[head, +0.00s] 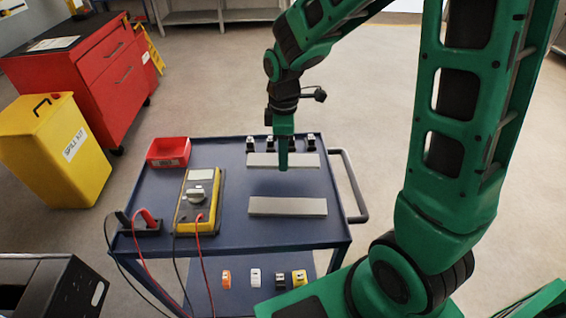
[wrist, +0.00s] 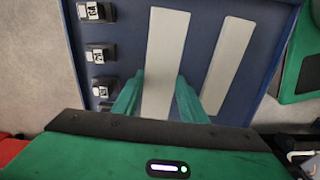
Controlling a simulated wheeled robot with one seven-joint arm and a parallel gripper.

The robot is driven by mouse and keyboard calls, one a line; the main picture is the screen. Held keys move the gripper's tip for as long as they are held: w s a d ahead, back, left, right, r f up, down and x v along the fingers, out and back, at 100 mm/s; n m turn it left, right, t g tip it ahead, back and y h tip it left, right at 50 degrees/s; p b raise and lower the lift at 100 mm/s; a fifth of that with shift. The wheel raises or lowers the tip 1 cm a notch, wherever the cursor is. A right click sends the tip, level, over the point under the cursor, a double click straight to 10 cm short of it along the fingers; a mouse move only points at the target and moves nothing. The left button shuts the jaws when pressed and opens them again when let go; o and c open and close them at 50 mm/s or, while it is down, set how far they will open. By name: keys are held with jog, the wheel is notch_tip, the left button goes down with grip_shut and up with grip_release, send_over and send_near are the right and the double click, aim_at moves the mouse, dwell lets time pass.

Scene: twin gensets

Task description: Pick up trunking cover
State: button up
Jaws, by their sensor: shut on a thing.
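Two long flat grey strips that look like trunking covers lie on the blue cart top. The far trunking cover (head: 300,160) is under my gripper (head: 283,167); the near trunking cover (head: 288,206) lies apart, closer to me. In the wrist view the far cover (wrist: 164,50) runs between the two green fingers of my gripper (wrist: 160,97), which is shut across its width. The other cover (wrist: 228,55) lies to the right, outside the fingers. Whether the held cover is clear of the cart top cannot be told.
The blue cart (head: 222,223) also bears a red bin (head: 168,152), a yellow multimeter (head: 198,200) with leads, and several small labelled blocks (wrist: 97,53) beside the held cover. A cart handle (head: 350,185) stands at the right. A yellow spill kit (head: 58,150) is at the left.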

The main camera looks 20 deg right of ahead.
jog(key=s+a+r, duration=0.3)
jog(key=a+r, duration=0.3)
jog(key=a, duration=0.5)
jog(key=shift+s+r, duration=0.25)
jog(key=shift+r, duration=0.05)
